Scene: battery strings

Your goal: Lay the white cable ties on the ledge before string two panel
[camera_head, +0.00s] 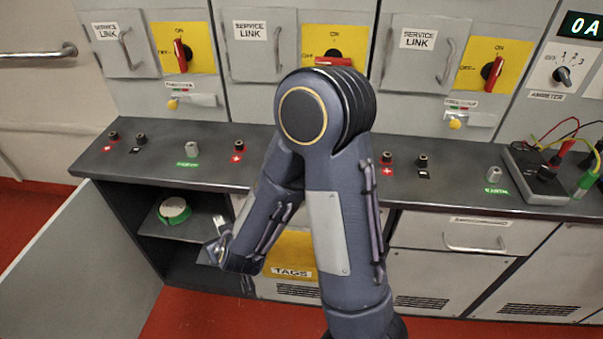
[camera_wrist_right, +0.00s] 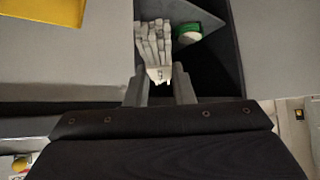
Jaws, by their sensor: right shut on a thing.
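My right gripper (camera_head: 216,250) reaches down to the left, at the open cupboard (camera_head: 147,228) below the ledge. In the right wrist view, my right gripper (camera_wrist_right: 160,90) is shut on the white cable ties (camera_wrist_right: 153,45), a pale bundle spreading away from the fingers. In the head view only a small pale bit of the cable ties (camera_head: 220,226) shows at the gripper. The dark ledge (camera_head: 215,172) runs along the front of several string panels. My right arm hides part of the middle panel (camera_head: 260,85) and of the ledge before it. My left gripper is out of view.
A green and white roll (camera_head: 174,210) lies on the cupboard shelf; its open door (camera_head: 75,265) stands out at the left. Terminals (camera_head: 238,152) stand on the ledge. A meter with leads (camera_head: 540,170) sits at the right. A yellow TAGS drawer (camera_head: 292,256) is behind my arm.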

